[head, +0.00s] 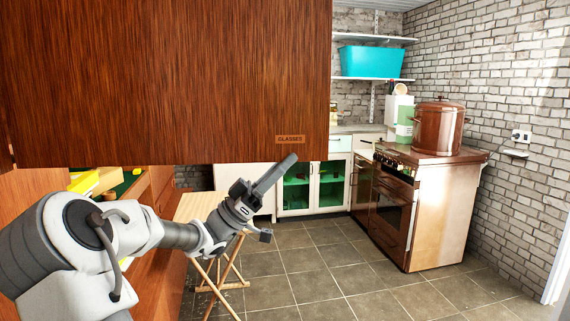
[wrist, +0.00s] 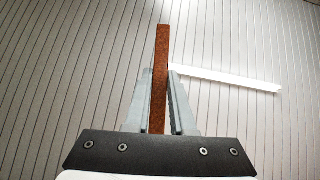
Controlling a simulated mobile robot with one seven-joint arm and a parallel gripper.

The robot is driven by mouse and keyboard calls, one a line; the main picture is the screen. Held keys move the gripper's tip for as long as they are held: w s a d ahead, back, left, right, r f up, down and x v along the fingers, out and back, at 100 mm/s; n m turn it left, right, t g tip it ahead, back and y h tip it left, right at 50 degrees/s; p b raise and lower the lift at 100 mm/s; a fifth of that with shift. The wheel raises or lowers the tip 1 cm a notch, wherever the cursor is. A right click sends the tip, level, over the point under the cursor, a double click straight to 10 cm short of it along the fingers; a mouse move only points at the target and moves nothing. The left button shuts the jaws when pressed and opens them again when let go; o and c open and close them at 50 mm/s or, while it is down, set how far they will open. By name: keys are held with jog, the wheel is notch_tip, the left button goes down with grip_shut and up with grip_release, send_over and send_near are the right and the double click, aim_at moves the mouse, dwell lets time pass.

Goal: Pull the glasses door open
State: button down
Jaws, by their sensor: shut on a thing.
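The glasses door (head: 165,80) is a large dark wood panel filling the upper left of the head view. A small "GLASSES" label (head: 290,139) sits near its lower right corner. The door's broad face is toward me, standing out across the view from the wooden unit at the left. My gripper (head: 276,172) reaches up to the door's lower edge near the label. In the wrist view the door (wrist: 162,65) shows edge-on as a narrow brown strip between the two grey fingers (wrist: 160,100), which are shut on it. The door's hinge side is not clear.
Below the door at left is a wooden unit (head: 155,185) with yellow items inside. A small folding wooden table (head: 195,207) stands behind my arm. A stove (head: 425,205) bearing a brown pot (head: 438,125) stands at right. The tiled floor (head: 330,270) between is clear.

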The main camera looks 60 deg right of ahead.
jog(key=c, duration=0.8)
grip_release()
jog(key=shift+o, duration=0.2)
jog(key=v, duration=1.7)
jog(key=shift+w+f, duration=0.15)
jog(key=shift+f, duration=0.05)
jog(key=shift+a, duration=0.1)
